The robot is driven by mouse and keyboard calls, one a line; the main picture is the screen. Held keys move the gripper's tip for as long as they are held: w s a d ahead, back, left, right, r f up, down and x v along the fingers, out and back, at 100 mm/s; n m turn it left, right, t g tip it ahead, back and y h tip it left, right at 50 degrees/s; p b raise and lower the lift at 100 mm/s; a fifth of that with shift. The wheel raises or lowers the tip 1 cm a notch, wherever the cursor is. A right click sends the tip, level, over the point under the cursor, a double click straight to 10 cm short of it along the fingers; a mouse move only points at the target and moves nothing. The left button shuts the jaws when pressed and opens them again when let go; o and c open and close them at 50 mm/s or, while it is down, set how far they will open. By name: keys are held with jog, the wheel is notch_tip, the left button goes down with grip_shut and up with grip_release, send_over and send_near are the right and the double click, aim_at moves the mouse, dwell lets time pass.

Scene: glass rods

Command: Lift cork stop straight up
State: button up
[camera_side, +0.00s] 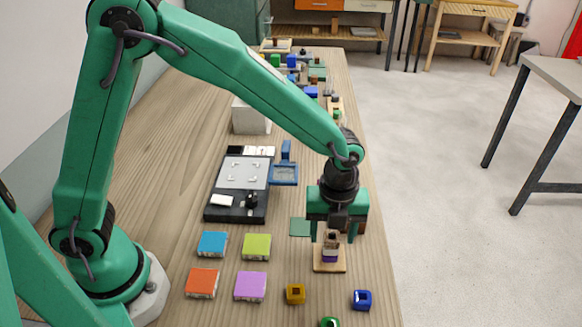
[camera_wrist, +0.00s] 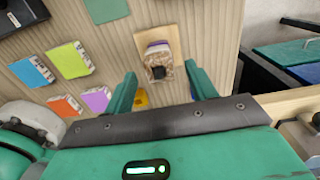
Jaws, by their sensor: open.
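The cork stop (camera_side: 332,239) is a small brownish piece with a dark top, upright on a light wooden board (camera_side: 330,266). A purple band shows low on it in the side view. In the wrist view the cork stop (camera_wrist: 160,66) shows a black square on its top, and the board (camera_wrist: 143,39) lies under it. My gripper (camera_side: 332,234) is above the board with its fingers on either side of the cork stop in the side view. In the wrist view the gripper (camera_wrist: 158,84) is open, with a gap between each finger and the cork stop.
Blue, green, orange and purple blocks (camera_side: 251,286) lie left of the board. Small yellow (camera_side: 296,294), blue (camera_side: 362,299) and green (camera_side: 330,322) pieces lie in front. A black-and-grey device (camera_side: 237,187) stands behind, with a flat green square (camera_side: 300,227) nearby. The table's right edge is close.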

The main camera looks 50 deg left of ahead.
jog(key=shift+f, duration=0.3)
jog(key=c, duration=1)
jog(key=shift+r, duration=0.1)
jog(key=shift+c, duration=0.2)
jog(key=shift+r, duration=0.75)
notch_tip(320, 180, up, 2)
jog(key=shift+r, duration=0.2)
jog(key=s+d+r, duration=0.5)
jog(key=s+r, duration=0.2)
jog(key=s, duration=0.3)
jog(key=shift+d, duration=0.4)
